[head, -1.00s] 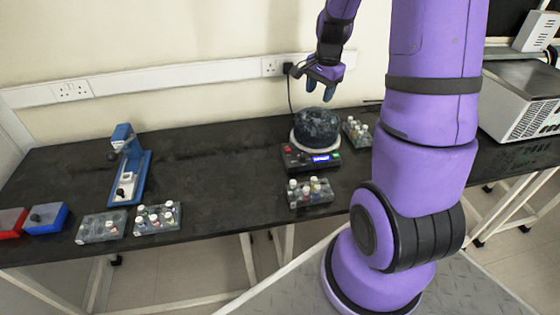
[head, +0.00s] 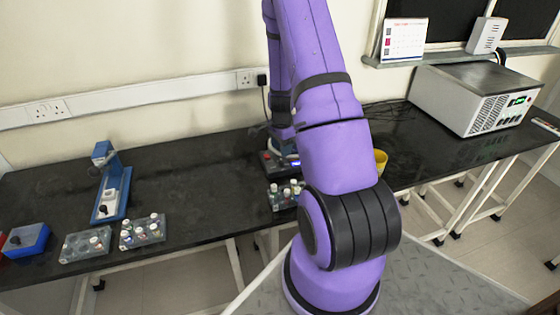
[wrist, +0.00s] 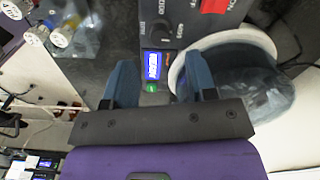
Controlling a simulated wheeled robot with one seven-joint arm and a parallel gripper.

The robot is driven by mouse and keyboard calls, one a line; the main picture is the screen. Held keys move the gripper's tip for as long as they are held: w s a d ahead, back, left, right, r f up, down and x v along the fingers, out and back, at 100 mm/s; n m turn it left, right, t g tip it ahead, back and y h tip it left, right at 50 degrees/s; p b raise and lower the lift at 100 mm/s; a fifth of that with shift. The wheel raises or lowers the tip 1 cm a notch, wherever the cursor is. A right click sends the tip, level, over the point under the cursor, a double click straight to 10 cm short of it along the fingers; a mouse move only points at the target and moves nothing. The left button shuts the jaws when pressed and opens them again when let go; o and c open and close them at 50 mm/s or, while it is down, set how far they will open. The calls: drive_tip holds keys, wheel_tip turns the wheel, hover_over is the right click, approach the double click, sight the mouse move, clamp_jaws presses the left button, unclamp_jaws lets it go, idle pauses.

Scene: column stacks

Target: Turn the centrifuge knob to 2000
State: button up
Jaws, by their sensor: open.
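The centrifuge (head: 269,163) is a small dark unit on the black bench, mostly hidden behind my arm in the head view. In the wrist view its grey panel (wrist: 187,25) carries a dark round knob (wrist: 160,29) with printed marks around it. A lit blue display (wrist: 152,65), a green button (wrist: 151,88) and a red switch (wrist: 215,5) are near it. My gripper (wrist: 159,75) is open and empty, its two blue fingers on either side of the display in that view. The knob appears beyond the fingertips. The display digits and knob setting are not readable.
A round translucent bowl (wrist: 245,88) in a white ring sits close by the right finger. A vial rack (head: 286,193) stands in front of the centrifuge. A yellow cup (head: 381,162) and large grey box (head: 470,98) are to the right.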

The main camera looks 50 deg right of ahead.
sight(281, 160)
drive_tip(key=shift+f, duration=3.2)
drive_tip(key=c, duration=0.9)
